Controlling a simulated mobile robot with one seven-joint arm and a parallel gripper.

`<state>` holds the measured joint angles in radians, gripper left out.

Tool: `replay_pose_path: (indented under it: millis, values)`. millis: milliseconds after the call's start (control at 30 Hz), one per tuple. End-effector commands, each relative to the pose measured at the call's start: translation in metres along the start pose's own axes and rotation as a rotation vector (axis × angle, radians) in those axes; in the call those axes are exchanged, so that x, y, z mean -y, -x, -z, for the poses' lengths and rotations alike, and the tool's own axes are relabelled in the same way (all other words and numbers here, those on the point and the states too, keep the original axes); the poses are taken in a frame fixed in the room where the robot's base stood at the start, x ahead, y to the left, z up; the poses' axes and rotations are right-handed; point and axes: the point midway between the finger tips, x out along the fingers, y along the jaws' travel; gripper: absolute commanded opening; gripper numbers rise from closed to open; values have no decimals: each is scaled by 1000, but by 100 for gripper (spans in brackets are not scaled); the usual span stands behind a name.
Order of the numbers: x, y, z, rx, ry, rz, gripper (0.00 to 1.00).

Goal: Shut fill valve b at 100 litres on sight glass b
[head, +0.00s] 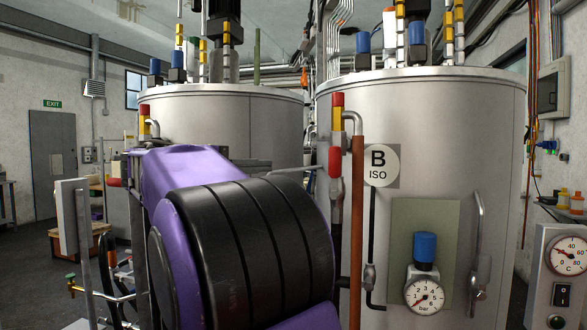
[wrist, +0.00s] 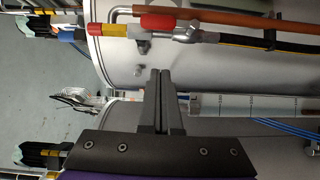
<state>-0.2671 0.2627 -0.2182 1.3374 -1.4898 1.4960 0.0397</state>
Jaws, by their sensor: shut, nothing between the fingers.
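Tank B (head: 430,135), labelled "B ISO", stands at the right in the head view. A red-handled valve (head: 336,163) sits at its left side beside a copper pipe (head: 357,230); it looks like fill valve b. In the wrist view, which is turned sideways, the same red handle (wrist: 160,22) lies along the pipe at the top. My gripper (wrist: 161,72) is shut and empty, its tips below the handle and apart from it. A clear graduated tube (wrist: 250,107) runs right of the fingers, probably a sight glass; its level is unreadable. The head view hides my gripper behind my arm.
A second tank (head: 225,120) stands behind my purple arm. Tank B carries a pressure gauge (head: 424,295) with a blue knob and a curved handle (head: 477,240). A control box (head: 562,275) stands at the right edge. Open floor shows at far left.

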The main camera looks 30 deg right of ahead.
Motion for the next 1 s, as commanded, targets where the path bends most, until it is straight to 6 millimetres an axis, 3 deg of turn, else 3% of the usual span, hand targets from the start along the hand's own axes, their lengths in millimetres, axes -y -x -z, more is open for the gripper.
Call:
replay_pose_path:
  millis: [267, 633, 800, 1000]
  values:
    - [-3, -28, -2, 17, 21, -29, 0]
    - [-5, -106, -3, 16, 19, -28, 0]
    - [-5, -121, -22, 13, 18, -27, 0]
    - [-6, -129, -30, 11, 18, -26, 0]
